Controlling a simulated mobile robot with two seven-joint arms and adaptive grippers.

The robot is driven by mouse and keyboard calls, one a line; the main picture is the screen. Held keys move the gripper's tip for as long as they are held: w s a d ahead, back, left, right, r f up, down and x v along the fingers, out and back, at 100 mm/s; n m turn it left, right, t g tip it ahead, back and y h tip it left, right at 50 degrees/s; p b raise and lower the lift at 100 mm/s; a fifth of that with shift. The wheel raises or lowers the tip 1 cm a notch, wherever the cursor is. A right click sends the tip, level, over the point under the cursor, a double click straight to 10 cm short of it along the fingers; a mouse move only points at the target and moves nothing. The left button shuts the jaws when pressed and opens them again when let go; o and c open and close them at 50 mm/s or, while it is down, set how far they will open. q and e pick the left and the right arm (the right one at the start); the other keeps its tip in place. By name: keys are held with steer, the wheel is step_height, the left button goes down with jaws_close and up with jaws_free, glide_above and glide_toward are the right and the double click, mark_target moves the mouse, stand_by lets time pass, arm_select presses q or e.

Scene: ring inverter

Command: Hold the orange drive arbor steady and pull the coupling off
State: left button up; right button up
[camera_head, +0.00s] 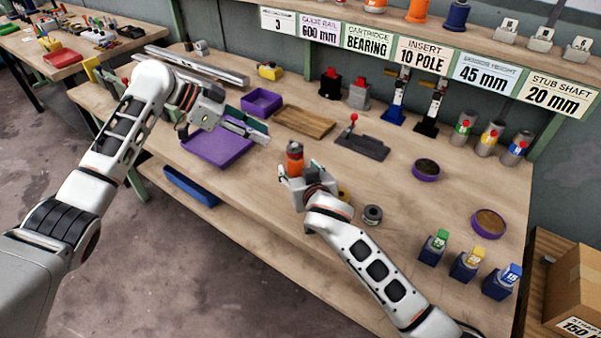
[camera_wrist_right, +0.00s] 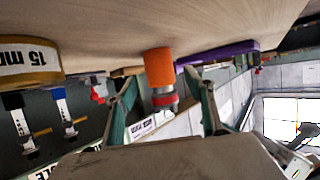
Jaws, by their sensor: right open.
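The orange drive arbor (camera_head: 294,163) stands upright on the bench in the middle of the head view. In the right wrist view, which is upside down, the orange arbor (camera_wrist_right: 159,67) shows with the grey and red coupling (camera_wrist_right: 164,97). My right gripper (camera_head: 299,172) is open, with one finger on each side of the arbor and visible gaps between. My left gripper (camera_head: 250,130) hangs above the purple tray, to the left of the arbor and apart from it. Its jaw opening is unclear.
A purple tray (camera_head: 218,158) lies under my left gripper. A wooden board (camera_head: 304,122) and a dark plate with a red-knobbed lever (camera_head: 362,146) lie behind the arbor. A grey ring (camera_head: 373,214) sits right of my right gripper. The bench's front left is mostly clear.

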mark_target(297, 166)
steer(key=shift+x, duration=2.6)
